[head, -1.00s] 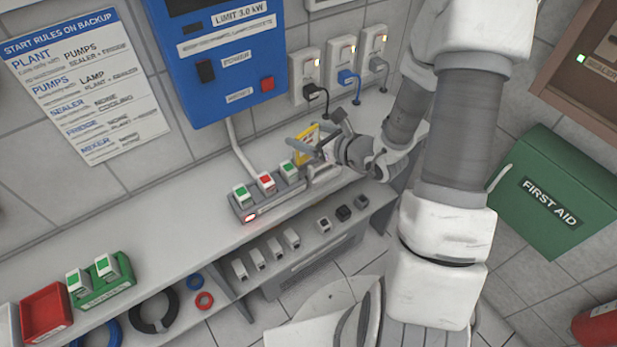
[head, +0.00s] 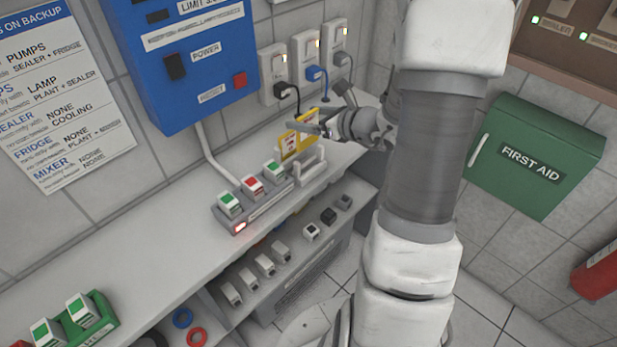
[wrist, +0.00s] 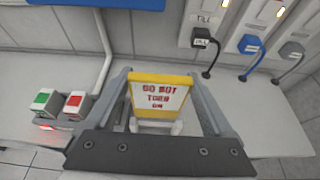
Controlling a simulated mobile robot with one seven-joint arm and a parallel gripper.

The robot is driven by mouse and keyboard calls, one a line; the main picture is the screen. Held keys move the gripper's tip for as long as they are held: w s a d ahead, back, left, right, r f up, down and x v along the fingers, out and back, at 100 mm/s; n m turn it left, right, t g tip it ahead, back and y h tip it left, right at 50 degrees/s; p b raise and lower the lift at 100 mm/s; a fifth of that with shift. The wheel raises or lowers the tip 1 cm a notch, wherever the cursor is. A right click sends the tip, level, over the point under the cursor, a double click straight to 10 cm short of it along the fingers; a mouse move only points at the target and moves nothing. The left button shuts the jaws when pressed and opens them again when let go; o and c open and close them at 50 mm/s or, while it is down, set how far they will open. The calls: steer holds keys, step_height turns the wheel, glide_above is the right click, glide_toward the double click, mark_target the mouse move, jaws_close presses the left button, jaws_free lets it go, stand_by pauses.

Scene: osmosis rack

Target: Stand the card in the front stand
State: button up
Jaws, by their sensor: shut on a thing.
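The card (head: 297,138) is yellow at its edge and white inside, with red lettering. In the wrist view the card (wrist: 158,95) reads "DO NOT TURN ON" and is upright between the two fingers. My gripper (wrist: 160,76) is shut on it, a finger at each side edge. In the head view my gripper (head: 325,127) reaches in from the right above the shelf. A pale stand (head: 309,167) is on the shelf just in front of and below the card. Pale stand parts (wrist: 175,128) show under the card's lower edge; I cannot tell whether they touch.
A grey strip (head: 262,205) with red and green blocks lies left of the stand. Black, blue and grey plugs (head: 288,92) with cords are on the wall behind. A blue panel (head: 180,60) hangs above.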

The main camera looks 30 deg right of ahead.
mark_target(309, 146)
step_height(309, 146, down, 10)
steer(key=shift+d+r+b, duration=0.15)
steer(key=shift+b, duration=0.4)
steer(key=shift+f, duration=0.2)
steer(key=o, duration=1.1)
steer(key=shift+r, duration=0.1)
steer(key=shift+r, duration=0.2)
steer(key=v, duration=1.2)
steer(key=shift+f, duration=0.15)
